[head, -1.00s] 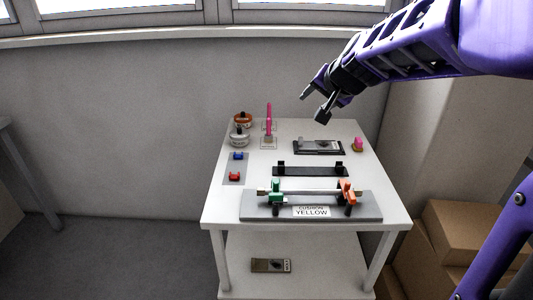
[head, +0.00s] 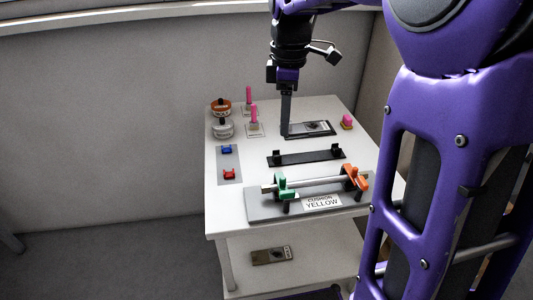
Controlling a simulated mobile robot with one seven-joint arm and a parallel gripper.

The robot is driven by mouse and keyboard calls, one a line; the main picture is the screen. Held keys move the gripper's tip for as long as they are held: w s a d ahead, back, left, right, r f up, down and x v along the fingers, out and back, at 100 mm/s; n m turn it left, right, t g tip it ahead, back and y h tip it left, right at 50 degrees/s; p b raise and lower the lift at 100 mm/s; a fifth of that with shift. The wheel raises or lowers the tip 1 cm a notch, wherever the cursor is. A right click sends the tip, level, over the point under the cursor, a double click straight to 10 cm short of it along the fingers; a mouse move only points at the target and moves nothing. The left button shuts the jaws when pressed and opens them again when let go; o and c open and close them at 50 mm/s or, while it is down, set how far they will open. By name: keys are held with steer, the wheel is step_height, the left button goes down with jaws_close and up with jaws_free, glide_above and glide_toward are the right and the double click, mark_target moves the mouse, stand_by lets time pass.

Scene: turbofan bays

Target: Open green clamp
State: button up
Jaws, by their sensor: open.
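The green clamp (head: 281,184) stands at the left end of a grey base plate (head: 257,209) near the table's front. It sits around the left part of a silver rod (head: 316,184); whether it is latched is too small to tell. An orange clamp (head: 353,177) holds the rod's right end. My gripper (head: 286,132) points down over the back of the table, beside the left end of a black tray, well behind and apart from the green clamp. One long finger shows clearly. The gripper appears empty.
A white label reading "CUSHION YELLOW" (head: 321,202) is on the plate front. Behind it is a black bracket (head: 306,157). Blue (head: 227,149) and red (head: 229,174) pieces sit on the left. The black tray (head: 309,129), pink-handled items (head: 254,115) and round pots (head: 222,128) stand at the back.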

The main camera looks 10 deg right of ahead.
mark_target(283, 178)
step_height(283, 178, down, 17)
steer(key=b, duration=0.3)
steer(key=shift+s+f, duration=0.1)
steer(key=shift+f, duration=0.1)
jaws_close()
stand_by(1.5)
